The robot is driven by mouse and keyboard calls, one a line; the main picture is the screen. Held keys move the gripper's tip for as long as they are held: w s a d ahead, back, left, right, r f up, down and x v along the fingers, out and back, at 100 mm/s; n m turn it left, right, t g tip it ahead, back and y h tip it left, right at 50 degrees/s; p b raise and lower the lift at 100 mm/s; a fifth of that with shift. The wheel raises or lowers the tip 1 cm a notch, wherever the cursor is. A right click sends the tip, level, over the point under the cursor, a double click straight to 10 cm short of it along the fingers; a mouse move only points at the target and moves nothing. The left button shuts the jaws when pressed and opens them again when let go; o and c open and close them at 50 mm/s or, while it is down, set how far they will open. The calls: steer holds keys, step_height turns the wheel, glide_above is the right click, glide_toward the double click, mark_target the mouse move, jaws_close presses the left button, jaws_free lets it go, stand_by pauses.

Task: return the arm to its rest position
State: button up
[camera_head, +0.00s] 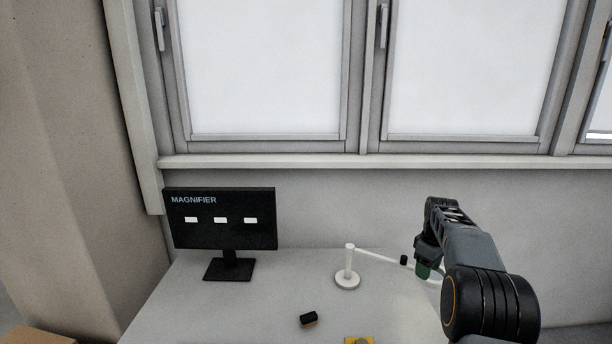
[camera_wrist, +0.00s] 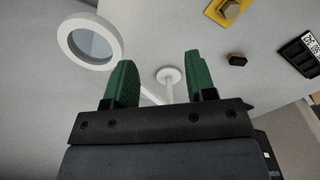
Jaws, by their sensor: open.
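My arm reaches in from the right in the head view. My gripper (camera_head: 426,270) hangs beside the magnifier's arm and partly hides its lens end. In the wrist view my gripper (camera_wrist: 160,82) has its two green fingers spread apart, with nothing between the tips. The white magnifier stand (camera_head: 347,279) stands upright on the grey table (camera_head: 215,315), left of my gripper. Its round base (camera_wrist: 169,75) and its ring lens (camera_wrist: 90,41) show in the wrist view, the ring just beyond my left finger. I cannot tell whether my gripper touches the magnifier.
A black screen (camera_head: 220,219) reading MAGNIFIER stands at the back left. A small dark block (camera_head: 308,319) and a yellow piece (camera_head: 359,341) lie near the front. A black labelled panel (camera_wrist: 300,52) shows at the wrist view's right. Windows (camera_head: 462,70) and wall stand behind.

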steer(key=s+a+r+m+t, duration=0.1)
steer(key=s+a+m, duration=0.1)
steer(key=s+a, duration=0.4)
steer(key=s+a+r+m+t, duration=0.1)
steer(key=s+a+m, duration=0.2)
steer(key=s, duration=0.9)
steer(key=s+a+r+m+t, duration=0.1)
steer(key=s+a+m+t, duration=0.1)
steer(key=s+a, duration=0.6)
steer(key=shift+s+a+m, duration=0.3)
steer(key=shift+s, duration=0.8)
